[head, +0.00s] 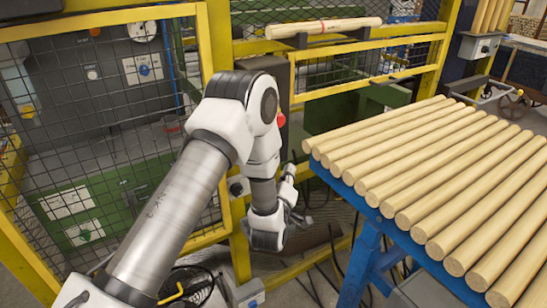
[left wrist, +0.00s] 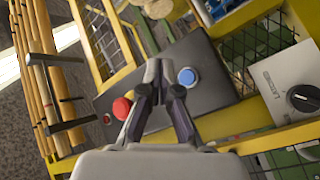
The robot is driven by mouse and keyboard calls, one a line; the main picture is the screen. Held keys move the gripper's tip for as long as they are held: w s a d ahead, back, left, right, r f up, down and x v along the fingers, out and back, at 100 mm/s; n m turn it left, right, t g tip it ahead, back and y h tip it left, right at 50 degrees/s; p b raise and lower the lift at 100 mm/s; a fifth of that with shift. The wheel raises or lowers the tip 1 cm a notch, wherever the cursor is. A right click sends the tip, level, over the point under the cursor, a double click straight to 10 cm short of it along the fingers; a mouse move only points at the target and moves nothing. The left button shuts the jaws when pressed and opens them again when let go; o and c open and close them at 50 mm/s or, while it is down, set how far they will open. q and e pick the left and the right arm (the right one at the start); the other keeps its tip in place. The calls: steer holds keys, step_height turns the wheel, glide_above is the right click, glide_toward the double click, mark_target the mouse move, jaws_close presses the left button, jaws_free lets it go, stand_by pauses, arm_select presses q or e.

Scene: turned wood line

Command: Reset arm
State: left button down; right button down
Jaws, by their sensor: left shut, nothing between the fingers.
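My left arm comes in from the left in the head view, bends at a high elbow and hangs down between the fence and the blue table. Its wrist end is low beside the yellow fence post; the fingers are hard to make out there. In the left wrist view my left gripper (left wrist: 153,66) is shut and empty, its dark fingers together in front of a dark control box (left wrist: 204,64). A red button (left wrist: 122,108) shows left of the fingers and a blue button (left wrist: 187,77) right of them; I cannot tell whether they touch the box. My right gripper is not seen.
A blue table (head: 345,190) with several turned wood rods (head: 440,165) stands close to the right of my left arm. A yellow mesh fence (head: 218,55) runs behind it. One rod (head: 325,27) rests on brackets above. Cables lie on the floor.

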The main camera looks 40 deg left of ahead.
arm_select(q)
steer(key=shift+a, duration=0.1)
stand_by(0.6)
steer(key=s+d+f+m+g+h, duration=0.35)
steer(key=s+f, duration=0.45)
steer(key=f, duration=0.3)
steer(key=s+d+f+m+g+h, duration=0.25)
steer(key=s+d+f+g, duration=0.35)
steer(key=f, duration=0.5)
steer(key=s+d+f+m+g, duration=0.1)
steer(key=s+m+g, duration=0.3)
steer(key=s, duration=0.7)
steer(key=s+d+f+m+g+h, duration=0.1)
steer(key=s+d+f+m+g, duration=0.1)
steer(key=s, duration=0.9)
step_height(320, 180, down, 3)
steer(key=shift+r+m+g, duration=0.15)
steer(key=shift+m+g, duration=0.75)
steer(key=shift+g, duration=0.15)
steer(key=shift+s, duration=0.1)
